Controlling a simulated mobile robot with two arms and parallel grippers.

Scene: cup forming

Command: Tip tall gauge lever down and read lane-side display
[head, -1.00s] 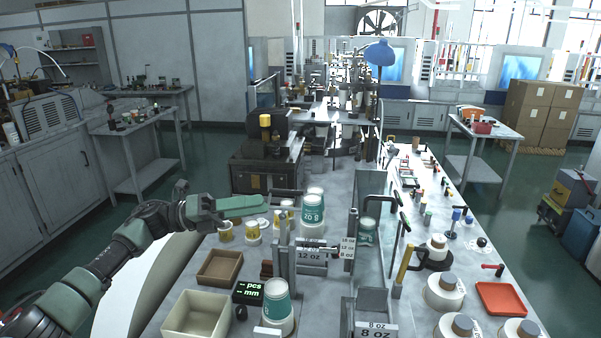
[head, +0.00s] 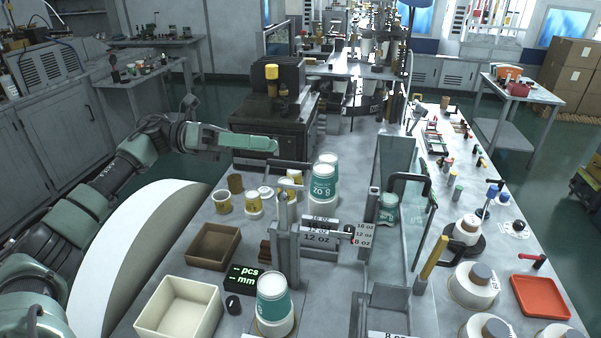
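The display (head: 240,278) is a black box on the bench at lower left. Its green text reads "-- pcs" and "-- mm", with dashes and no digits. A grey upright post (head: 284,215) with a flat bar (head: 275,164) near its top stands behind it; I cannot tell for sure which part is the lever. My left gripper (head: 276,146) reaches in from the left, its green fingers pointing right, above and behind the bar, apparently apart from it. One finger seems to hide the other. My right gripper is out of view.
Stacked green-and-white cups (head: 323,185) stand right of the post, and another cup (head: 273,300) stands right of the display. A brown tray (head: 213,246) and cream bin (head: 180,308) lie left. A clear panel (head: 393,160) and a black handle (head: 428,190) rise at right.

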